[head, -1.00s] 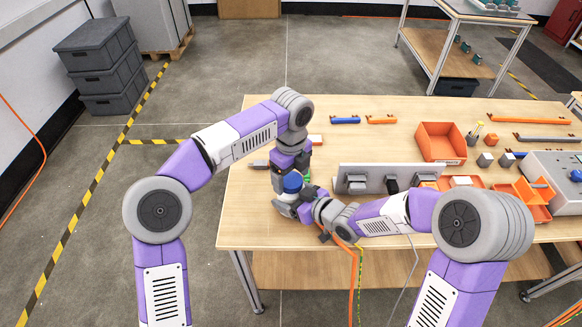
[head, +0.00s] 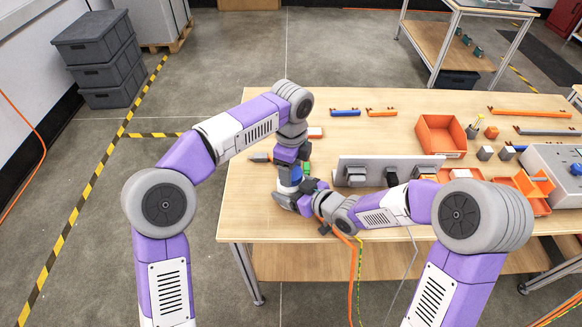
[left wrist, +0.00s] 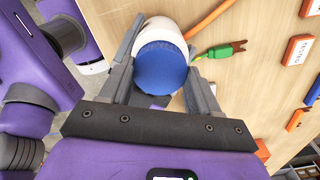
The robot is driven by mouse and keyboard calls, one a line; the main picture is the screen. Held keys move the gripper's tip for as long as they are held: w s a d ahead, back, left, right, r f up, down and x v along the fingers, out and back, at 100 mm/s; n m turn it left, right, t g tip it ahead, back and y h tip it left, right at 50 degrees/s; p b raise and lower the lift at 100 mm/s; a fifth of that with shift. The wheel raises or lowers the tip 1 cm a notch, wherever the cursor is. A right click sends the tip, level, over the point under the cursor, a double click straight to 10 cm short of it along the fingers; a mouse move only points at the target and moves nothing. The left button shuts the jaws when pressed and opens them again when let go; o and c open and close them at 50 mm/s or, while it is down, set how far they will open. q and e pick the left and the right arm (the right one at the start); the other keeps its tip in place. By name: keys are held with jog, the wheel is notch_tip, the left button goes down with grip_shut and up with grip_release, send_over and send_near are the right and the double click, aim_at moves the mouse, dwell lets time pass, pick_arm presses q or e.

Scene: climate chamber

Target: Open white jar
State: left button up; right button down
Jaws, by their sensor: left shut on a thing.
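The white jar (left wrist: 160,27) with its blue lid (left wrist: 161,68) shows in the left wrist view, between the fingers of my left gripper (left wrist: 160,80). The blue lid also shows in the head view (head: 290,175), partly covered by my left gripper (head: 290,172). The left gripper is shut on the jar at its lid; the lid is on the jar. My right gripper (head: 284,200) is low beside the jar, near the table's left front edge. Its grip on the jar is hidden, so I cannot tell whether it is open or shut.
A green connector piece (left wrist: 222,51) lies close to the jar. A grey panel (head: 352,178) stands right of my grippers. Orange bins (head: 440,136) and a grey box (head: 562,165) are farther right.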

pick_arm(q)
jog(key=shift+n, duration=1.2)
jog(key=o, duration=1.2)
jog(key=shift+c, duration=0.2)
